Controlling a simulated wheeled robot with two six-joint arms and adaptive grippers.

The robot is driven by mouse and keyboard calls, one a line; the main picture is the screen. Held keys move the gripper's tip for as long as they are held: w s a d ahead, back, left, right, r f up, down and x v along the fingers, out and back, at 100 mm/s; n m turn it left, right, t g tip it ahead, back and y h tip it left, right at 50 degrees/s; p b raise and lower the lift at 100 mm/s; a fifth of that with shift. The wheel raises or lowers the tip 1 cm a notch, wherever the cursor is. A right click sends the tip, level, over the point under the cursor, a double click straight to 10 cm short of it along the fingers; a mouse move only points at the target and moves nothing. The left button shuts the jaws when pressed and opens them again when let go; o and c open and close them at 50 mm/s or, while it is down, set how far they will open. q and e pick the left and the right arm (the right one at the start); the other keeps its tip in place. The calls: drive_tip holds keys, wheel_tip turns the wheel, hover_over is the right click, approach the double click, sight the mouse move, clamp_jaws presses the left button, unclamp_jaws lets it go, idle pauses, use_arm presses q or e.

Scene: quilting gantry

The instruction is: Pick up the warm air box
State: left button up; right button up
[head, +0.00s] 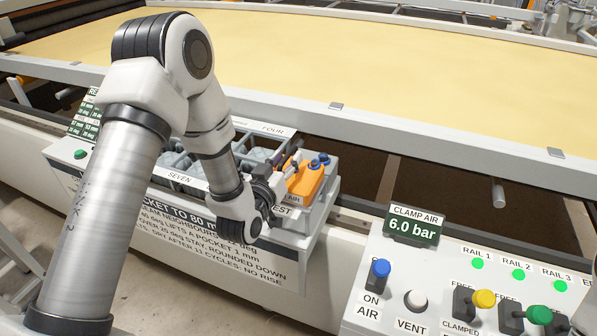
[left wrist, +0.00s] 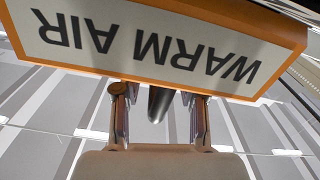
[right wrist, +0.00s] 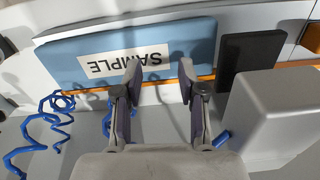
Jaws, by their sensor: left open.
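The warm air box is orange (head: 306,180) with blue knobs on top, in the grey rack's right end in the head view. Its white "WARM AIR" label (left wrist: 150,42) fills the top of the left wrist view, upside down. My left gripper (head: 285,175) is at the box's left side. In the left wrist view the left gripper's fingers (left wrist: 159,102) are apart, with a dark round rod between them. I cannot tell whether they touch the box. My right gripper (right wrist: 158,82) is open and empty, in front of a blue "SAMPLE" pad (right wrist: 160,50).
The grey rack (head: 322,212) holds several grey pieces left of the box. A control panel (head: 375,315) with knobs stands at the right. The gantry rail (head: 400,133) runs behind. In the right wrist view a grey block (right wrist: 270,110) and coiled blue hose (right wrist: 50,125) flank the gripper.

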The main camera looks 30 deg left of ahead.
use_arm(q)
drive_tip(key=shift+s+d+r, duration=0.25)
drive_tip(key=shift+s+r, duration=0.45)
drive_tip(key=shift+s, duration=0.25)
clamp_jaws()
drive_tip(key=shift+w+f, duration=0.2)
drive_tip(key=shift+w, duration=0.05)
